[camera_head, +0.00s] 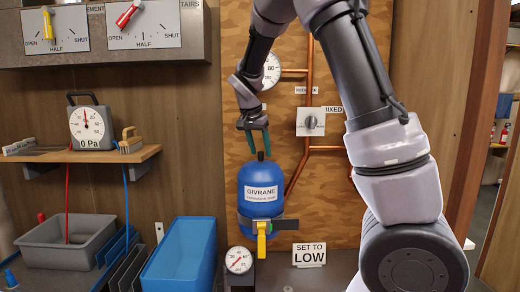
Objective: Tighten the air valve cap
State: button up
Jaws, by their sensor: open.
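A blue tank (261,191) with a white "GIVRANE" label stands upright in the middle, in front of the wooden panel. A small dark piece, which looks like the air valve cap (261,156), sits on its top. My gripper (260,148) points down just above the tank top, with its teal fingers open. The fingertips are close to the cap, on either side of it or just above it. I cannot tell whether they touch it. The cap is small and partly hidden by the fingers.
Copper pipes (299,166) and a "MIXED" knob (311,122) are to the right. A "SET TO LOW" sign (309,255) stands lower right. A shelf (80,155) and bins are left.

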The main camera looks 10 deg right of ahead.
jog(key=v, duration=1.1)
jog(key=s+d+n+t+y, duration=0.2)
jog(key=s+d, duration=0.2)
jog(key=s, duration=0.8)
jog(key=s+d+n+t+y, duration=0.1)
jog(key=s+d, duration=0.4)
jog(key=s, duration=0.8)
jog(key=shift+r+n+t+y, duration=0.4)
jog(key=shift+r+n+y, duration=0.1)
jog(key=shift+y, duration=0.5)
